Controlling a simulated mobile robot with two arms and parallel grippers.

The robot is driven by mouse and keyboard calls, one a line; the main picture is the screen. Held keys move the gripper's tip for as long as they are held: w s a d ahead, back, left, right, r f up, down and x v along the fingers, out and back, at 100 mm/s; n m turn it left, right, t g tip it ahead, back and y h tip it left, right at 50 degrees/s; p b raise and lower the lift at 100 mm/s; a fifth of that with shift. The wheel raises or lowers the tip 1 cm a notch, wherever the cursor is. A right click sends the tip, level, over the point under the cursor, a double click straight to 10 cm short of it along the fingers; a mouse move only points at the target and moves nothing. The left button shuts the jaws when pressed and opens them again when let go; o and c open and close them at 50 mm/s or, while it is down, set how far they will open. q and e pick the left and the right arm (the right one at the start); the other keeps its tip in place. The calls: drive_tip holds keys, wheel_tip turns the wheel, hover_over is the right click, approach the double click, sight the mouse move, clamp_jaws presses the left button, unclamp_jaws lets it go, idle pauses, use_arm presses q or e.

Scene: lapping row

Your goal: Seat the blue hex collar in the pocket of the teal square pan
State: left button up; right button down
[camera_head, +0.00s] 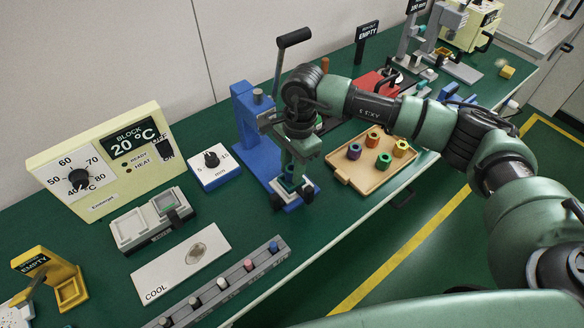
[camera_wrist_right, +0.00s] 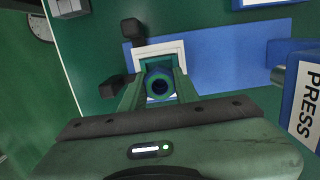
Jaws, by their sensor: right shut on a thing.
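My right gripper (camera_head: 291,186) is shut over the blue base of the press in the head view. In the right wrist view its fingers (camera_wrist_right: 159,92) close on the blue hex collar (camera_wrist_right: 160,77), seen from above with a dark round hole. The teal square pan (camera_wrist_right: 176,63) appears below and around the collar, inside a white square frame on the press base. The fingers hide much of both, and I cannot tell whether the collar is down in the pocket or just above it. My left gripper is not in view.
The blue press (camera_head: 247,125) with its black lever stands beside my right arm. A tan tray (camera_head: 345,174) with several coloured collars lies to the right. A white spacer dial box (camera_head: 214,169), a cream heater block (camera_head: 103,160) and a grey rack (camera_head: 209,301) stand left and in front.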

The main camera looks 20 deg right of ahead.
drive_tip(key=shift+f+b, duration=0.4)
drive_tip(key=shift+f, duration=0.05)
drive_tip(key=shift+r, duration=0.25)
drive_tip(key=shift+r, duration=0.35)
drive_tip(key=shift+a+b, duration=0.1)
drive_tip(key=shift+b, duration=0.7)
idle(1.5)
drive_tip(key=shift+f, duration=0.2)
drive_tip(key=shift+f+b, duration=0.35)
drive_tip(key=shift+b, duration=0.1)
drive_tip(key=shift+r, duration=0.1)
drive_tip(key=shift+r, duration=0.4)
